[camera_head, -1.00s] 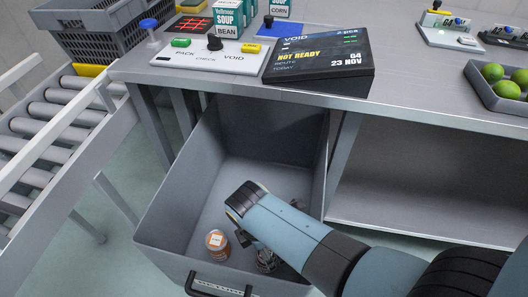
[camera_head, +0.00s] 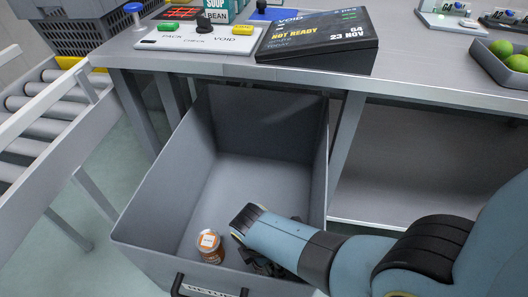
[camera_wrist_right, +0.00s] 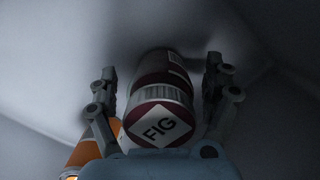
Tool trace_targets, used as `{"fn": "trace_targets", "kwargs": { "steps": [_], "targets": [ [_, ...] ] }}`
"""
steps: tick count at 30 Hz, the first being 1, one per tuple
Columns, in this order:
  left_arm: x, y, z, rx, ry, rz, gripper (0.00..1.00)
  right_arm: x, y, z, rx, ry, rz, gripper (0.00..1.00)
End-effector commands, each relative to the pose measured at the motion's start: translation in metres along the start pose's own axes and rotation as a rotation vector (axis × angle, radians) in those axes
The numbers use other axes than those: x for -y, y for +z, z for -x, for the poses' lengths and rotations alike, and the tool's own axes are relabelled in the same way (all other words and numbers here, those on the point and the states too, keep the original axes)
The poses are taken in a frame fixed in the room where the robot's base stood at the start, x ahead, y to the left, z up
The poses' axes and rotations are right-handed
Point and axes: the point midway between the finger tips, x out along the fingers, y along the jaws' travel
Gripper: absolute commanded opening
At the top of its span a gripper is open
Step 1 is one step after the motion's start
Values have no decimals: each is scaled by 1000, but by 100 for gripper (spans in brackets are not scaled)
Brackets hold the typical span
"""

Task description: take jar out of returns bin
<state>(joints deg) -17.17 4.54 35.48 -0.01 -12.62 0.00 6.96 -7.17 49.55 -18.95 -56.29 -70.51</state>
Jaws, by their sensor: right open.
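A jar labelled FIG (camera_wrist_right: 160,115), with a dark red and white label, lies between the two open fingers of my right gripper (camera_wrist_right: 162,85) in the right wrist view. I cannot tell whether the fingers touch it. In the head view my right gripper (camera_head: 262,264) reaches down inside the grey returns bin (camera_head: 150,208), near its front right, and hides this jar. An orange container with a white label (camera_head: 210,246) stands left of the gripper in the bin; its orange side (camera_wrist_right: 84,152) shows at lower left in the wrist view. My left gripper is not in view.
The bin hangs open below the counter (camera_head: 420,88), with a black handle (camera_head: 212,292) at its front. A dark display (camera_head: 318,45) stands above it. A roller conveyor (camera_head: 40,125) is at left. The bin's back floor is clear.

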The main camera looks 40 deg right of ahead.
Motion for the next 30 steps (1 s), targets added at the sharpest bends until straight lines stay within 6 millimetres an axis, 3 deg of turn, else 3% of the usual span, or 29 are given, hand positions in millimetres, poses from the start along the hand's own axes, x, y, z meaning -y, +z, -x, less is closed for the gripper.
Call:
{"fn": "trace_targets", "kwargs": {
  "steps": [6, 23, 30],
  "targets": [
    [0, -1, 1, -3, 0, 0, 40, 0, 0, 1, 0, 1, 0, 81],
    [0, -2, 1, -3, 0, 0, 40, 0, 0, 1, -1, 1, 0, 8],
    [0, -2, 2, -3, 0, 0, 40, -1, 0, 3, -1, 2, 0, 8]
  ]
}}
